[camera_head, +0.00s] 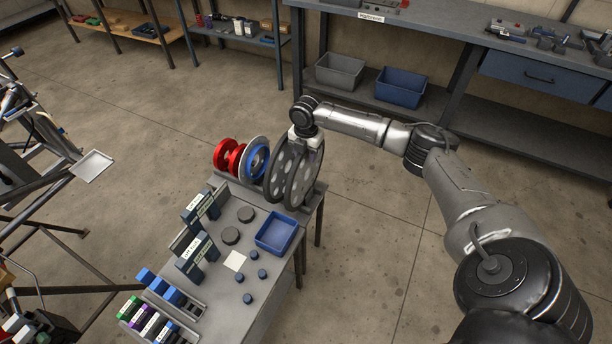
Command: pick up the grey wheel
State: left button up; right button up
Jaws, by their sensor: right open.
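Two large grey wheels with holes in their discs stand upright side by side at the far end of the small table: one on the left (281,172) and one on the right (307,180). My right gripper (306,142) is at the top rim of the right-hand grey wheel, coming from above. It is open; its fingertips are small and partly hidden against the wheel, so I cannot tell whether they touch it. My left gripper is not in view.
A blue-and-grey wheel (255,160) and red wheels (228,155) stand just left of the grey wheels. The grey table (225,290) also carries a blue tray (277,233), dark pucks and labelled boxes. A workbench with bins (401,88) stands behind. Open floor lies to the right.

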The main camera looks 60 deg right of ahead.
grip_shut()
dwell(0.3)
jog(key=shift+r, duration=0.15)
dwell(1.0)
